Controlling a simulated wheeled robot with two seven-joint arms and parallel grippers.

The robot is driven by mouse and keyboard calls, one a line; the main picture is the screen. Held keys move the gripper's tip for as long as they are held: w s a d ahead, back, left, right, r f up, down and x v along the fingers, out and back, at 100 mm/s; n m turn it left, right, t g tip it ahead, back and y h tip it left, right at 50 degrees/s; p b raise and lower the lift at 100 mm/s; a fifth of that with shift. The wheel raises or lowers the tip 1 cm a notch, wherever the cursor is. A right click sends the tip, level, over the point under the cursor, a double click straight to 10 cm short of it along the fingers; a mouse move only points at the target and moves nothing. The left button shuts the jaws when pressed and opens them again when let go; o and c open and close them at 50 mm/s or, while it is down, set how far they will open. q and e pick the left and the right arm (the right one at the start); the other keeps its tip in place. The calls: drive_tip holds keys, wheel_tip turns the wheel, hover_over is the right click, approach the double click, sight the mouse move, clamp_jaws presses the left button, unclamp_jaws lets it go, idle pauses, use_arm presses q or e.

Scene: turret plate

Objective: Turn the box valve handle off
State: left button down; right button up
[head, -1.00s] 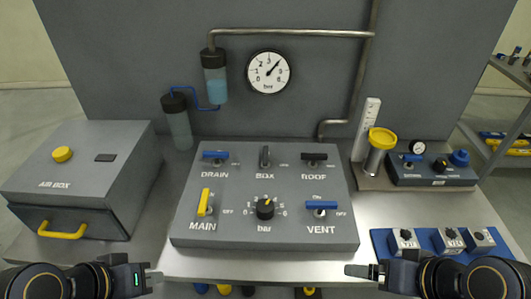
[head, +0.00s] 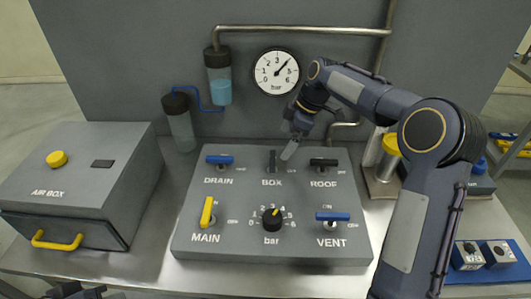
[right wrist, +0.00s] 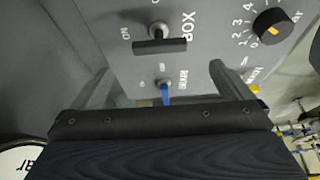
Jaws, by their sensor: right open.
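The black BOX valve handle (head: 272,160) stands lengthwise up the panel, in line with its ON side, in the middle of the top row. It also shows in the right wrist view (right wrist: 160,46), beyond the fingers. My right gripper (head: 290,150) is open and empty, just right of the handle and above the panel; I see no contact. In the right wrist view its two fingers (right wrist: 165,85) stand apart, with the blue DRAIN handle (right wrist: 165,95) showing between them. My left gripper (head: 85,293) shows only in part at the bottom left edge.
The grey panel (head: 190,245) also bears the ROOF handle (head: 323,162), yellow MAIN handle (head: 207,212), bar knob (head: 271,219) and blue VENT handle (head: 333,216). The AIR BOX (head: 75,175) stands left. A gauge (head: 277,71) and pipe (head: 300,30) are behind.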

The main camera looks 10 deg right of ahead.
sight(272, 160)
drive_tip(key=p+x, duration=0.1)
drive_tip(key=x, duration=0.7)
drive_tip(key=shift+r, duration=0.1)
drive_tip(key=shift+c, duration=0.3)
drive_tip(key=c, duration=0.9)
drive_tip(key=shift+s+m+t+b, duration=0.1)
drive_tip(key=shift+m+t+b, duration=0.6)
drive_tip(key=shift+m+b, duration=0.9)
drive_tip(key=m+b, duration=0.1)
drive_tip(key=m, duration=0.1)
drive_tip(key=m+t+h, duration=0.1)
drive_tip(key=shift+s+a+m+b, duration=0.1)
drive_tip(key=shift+a+m+b, duration=0.1)
drive_tip(key=shift+m+b, duration=0.2)
drive_tip(key=m, duration=0.1)
drive_tip(key=m+h+b, duration=0.1)
drive_tip(key=m, duration=0.1)
drive_tip(key=m+t+h, duration=0.1)
drive_tip(key=m, duration=0.1)
drive_tip(key=shift+s+a, duration=0.1)
drive_tip(key=shift+a, duration=0.15)
drive_tip(key=m+h, duration=0.1)
drive_tip(key=m, duration=0.2)
drive_tip(key=m+h+b, duration=0.1)
drive_tip(key=m, duration=0.1)
drive_tip(key=shift+a+m, duration=0.2)
drive_tip(key=shift+m, duration=0.2)
drive_tip(key=shift+h, duration=0.3)
